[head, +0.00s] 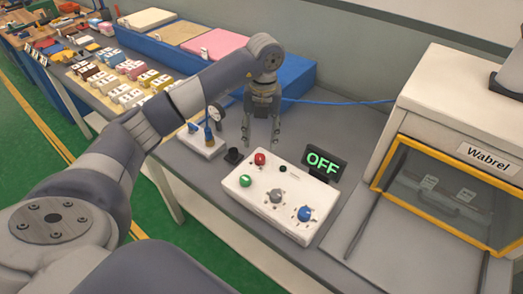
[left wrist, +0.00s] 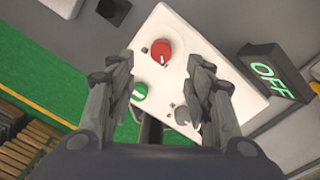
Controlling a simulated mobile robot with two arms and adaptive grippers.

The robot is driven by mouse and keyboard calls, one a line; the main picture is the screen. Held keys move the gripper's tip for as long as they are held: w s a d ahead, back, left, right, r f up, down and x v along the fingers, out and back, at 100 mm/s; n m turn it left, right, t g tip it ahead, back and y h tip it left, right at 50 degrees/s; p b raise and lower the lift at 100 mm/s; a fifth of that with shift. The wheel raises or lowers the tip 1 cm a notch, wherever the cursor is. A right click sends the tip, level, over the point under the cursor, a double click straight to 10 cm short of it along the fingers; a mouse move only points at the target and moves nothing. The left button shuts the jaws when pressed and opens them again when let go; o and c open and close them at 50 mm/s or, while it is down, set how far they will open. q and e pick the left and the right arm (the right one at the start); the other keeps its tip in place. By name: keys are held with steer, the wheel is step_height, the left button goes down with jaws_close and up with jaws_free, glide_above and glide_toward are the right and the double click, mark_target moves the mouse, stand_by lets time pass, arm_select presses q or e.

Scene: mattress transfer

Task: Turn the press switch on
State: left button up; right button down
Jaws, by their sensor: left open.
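A white control box (head: 292,190) lies on the grey bench. It carries a red knob (head: 260,159), a green knob (head: 245,181), a grey knob (head: 277,196) and a blue knob (head: 305,213). The display (head: 322,166) behind it reads OFF in green. My left gripper (head: 262,141) is open and empty, pointing down above the box's far-left side. In the left wrist view, the red knob (left wrist: 161,52) shows between the fingers, the green knob (left wrist: 139,91) lies by the left finger, and the grey knob (left wrist: 182,115) is partly hidden by the right finger. My right gripper is out of view.
A small white device with a gauge (head: 202,141) sits left of the box. Blue bins with pads (head: 215,44) and several small blocks lie at the back left.

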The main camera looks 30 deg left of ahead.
mark_target(260, 157)
arm_select(q)
step_height(260, 157, down, 5)
steer(key=shift+f+p, duration=0.1)
steer(key=shift+p, duration=0.4)
step_height(260, 157, down, 3)
steer(key=shift+a+r, duration=0.1)
steer(key=shift+r, duration=0.1)
steer(key=shift+w, duration=0.1)
steer(key=shift+c, duration=0.7)
steer(key=c, duration=0.9)
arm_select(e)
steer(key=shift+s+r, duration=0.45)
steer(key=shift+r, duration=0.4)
